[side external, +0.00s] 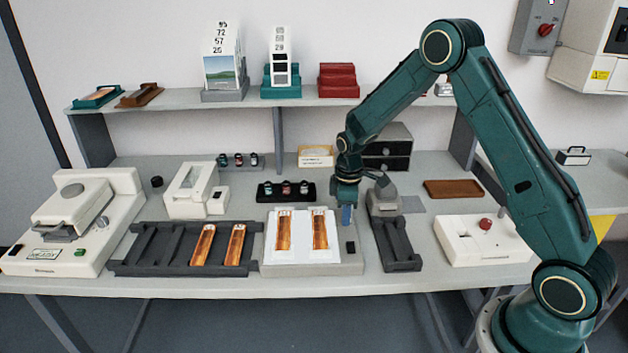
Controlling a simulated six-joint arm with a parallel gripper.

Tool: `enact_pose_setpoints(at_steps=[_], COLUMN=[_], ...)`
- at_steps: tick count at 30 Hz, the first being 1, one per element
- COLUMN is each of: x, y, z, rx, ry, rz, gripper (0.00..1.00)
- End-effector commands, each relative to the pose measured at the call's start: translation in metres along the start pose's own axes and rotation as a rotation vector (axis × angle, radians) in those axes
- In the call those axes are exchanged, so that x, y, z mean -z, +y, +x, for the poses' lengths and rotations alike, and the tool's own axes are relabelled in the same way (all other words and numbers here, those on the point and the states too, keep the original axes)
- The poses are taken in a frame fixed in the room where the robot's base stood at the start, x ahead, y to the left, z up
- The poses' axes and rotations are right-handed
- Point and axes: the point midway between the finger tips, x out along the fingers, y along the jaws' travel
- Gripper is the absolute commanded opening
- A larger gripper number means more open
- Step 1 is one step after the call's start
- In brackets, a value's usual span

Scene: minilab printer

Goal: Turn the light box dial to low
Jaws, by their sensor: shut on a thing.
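The light box (312,270) stands at the middle of the bench, with a lit white panel and two orange-brown film strips (284,232) on it. A small black control (350,247) sits on its right margin, towards the front. My gripper (346,222) points straight down over the same margin, further back. It is shut, its bluish fingertips low at the box, on what seems to be the light box dial. The dial itself is hidden by the fingers, and its setting cannot be read.
A dark rack (170,262) with more strips lies to the left, and a grey device with a dark tray (396,245) close on the right. A black holder with small bottles (286,190) stands just behind. A white box with a red knob (484,245) is further right.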

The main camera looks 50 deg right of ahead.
Motion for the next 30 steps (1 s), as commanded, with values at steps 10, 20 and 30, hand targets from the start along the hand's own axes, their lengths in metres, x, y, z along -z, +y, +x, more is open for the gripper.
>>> enact_pose_setpoints(at_steps=[10, 20, 30], x=[0.0, 0.0, 0.001], y=[0.0, 0.0, 0.001], z=[-0.001, -0.002, -0.033], rx=[-0.001, -0.001, -0.004], ry=[0.001, 0.001, 0.003], rz=[0.001, 0.001, 0.001], gripper=[0.43, 0.43, 0.43])
